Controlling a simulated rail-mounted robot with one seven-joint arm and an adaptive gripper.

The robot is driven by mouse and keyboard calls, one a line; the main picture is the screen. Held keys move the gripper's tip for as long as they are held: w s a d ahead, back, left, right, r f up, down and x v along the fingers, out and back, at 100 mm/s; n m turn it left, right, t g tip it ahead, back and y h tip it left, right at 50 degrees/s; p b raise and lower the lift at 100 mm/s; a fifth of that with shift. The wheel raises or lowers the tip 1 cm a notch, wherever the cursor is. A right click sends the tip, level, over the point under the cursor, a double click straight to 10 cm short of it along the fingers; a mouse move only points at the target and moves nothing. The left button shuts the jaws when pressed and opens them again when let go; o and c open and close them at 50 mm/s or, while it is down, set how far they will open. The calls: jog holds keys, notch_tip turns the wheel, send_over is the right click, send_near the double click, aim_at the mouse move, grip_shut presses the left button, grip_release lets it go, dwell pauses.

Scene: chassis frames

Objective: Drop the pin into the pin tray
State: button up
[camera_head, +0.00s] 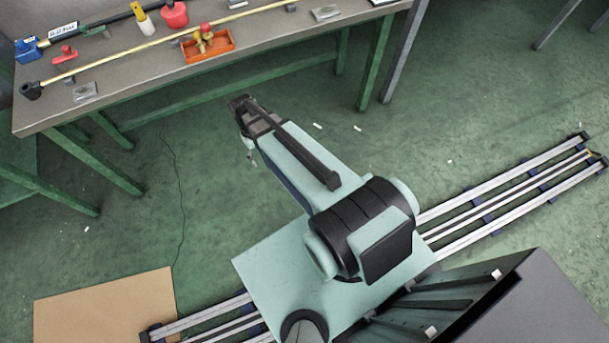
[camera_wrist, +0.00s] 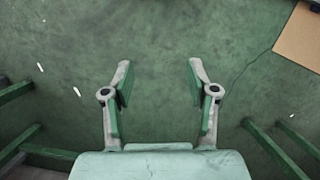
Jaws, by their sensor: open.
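An orange tray (camera_head: 212,55), which looks like the pin tray, sits on the workbench near its front edge in the head view. Yellow-brown pieces (camera_head: 202,44) with a red part lie in or over it; I cannot tell whether one is the pin. My gripper (camera_wrist: 159,82) is open and empty in the wrist view, with bare green floor beyond its fingers. In the head view my arm is over the floor in front of the bench, away from the tray, and my gripper is mostly hidden.
The grey workbench (camera_head: 130,72) holds a long yellow rod (camera_head: 120,64), a red clamp-like piece (camera_head: 65,55), a yellow-and-white bottle (camera_head: 144,22) and small metal plates. Green bench legs (camera_head: 376,62) stand below. A cardboard sheet (camera_head: 105,305) lies on the floor. Floor between bench and rail is mostly clear.

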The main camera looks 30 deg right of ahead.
jog(key=s+f+g, duration=0.1)
jog(key=s+f, duration=0.3)
jog(key=s, duration=0.9)
jog(key=s+f+g, duration=0.2)
jog(key=s+f, duration=0.2)
jog(key=s, duration=1)
jog(key=shift+d+m, duration=0.25)
jog(key=shift+m, duration=0.15)
